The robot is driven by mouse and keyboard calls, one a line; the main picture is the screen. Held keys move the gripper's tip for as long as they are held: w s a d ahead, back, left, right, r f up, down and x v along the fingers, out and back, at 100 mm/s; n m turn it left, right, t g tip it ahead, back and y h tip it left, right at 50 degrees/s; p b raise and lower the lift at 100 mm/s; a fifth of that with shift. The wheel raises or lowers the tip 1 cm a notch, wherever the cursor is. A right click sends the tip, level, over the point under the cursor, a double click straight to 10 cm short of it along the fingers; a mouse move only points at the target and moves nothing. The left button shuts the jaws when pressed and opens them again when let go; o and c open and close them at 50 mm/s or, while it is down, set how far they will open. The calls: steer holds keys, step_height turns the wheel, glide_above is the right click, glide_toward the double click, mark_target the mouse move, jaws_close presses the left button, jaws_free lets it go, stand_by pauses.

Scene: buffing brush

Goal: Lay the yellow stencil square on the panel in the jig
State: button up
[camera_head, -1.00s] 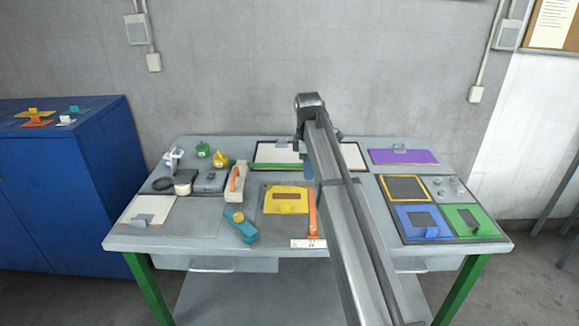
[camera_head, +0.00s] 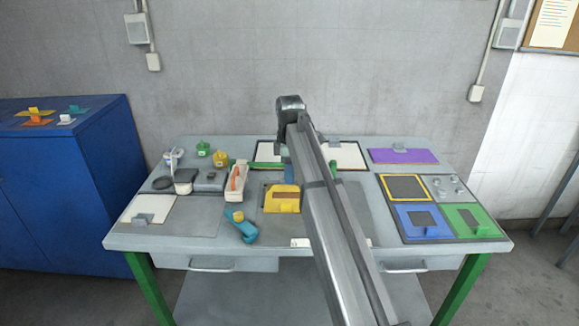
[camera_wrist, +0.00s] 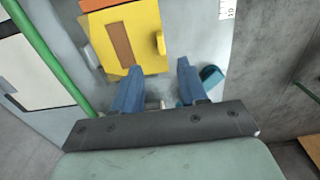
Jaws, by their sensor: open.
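The yellow stencil square (camera_head: 283,198) lies near the middle of the table, with a brown area showing through its window.
A teal tool (camera_head: 241,227) lies left of the stencil. A green bar (camera_head: 267,165) and white sheets are behind it. A rack on the right holds an empty yellow-edged place (camera_head: 405,188), a blue stencil (camera_head: 424,221) and a green stencil (camera_head: 471,220).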

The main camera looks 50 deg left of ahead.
mark_target(290, 203)
step_height(290, 203, down, 12)
steer(key=shift+r, duration=0.1)
stand_by(0.5)
jaws_close()
stand_by(0.3)
jaws_free()
steer(key=shift+r, duration=0.1)
step_height(290, 203, up, 14)
steer(key=shift+f, duration=0.15)
stand_by(0.6)
stand_by(0.5)
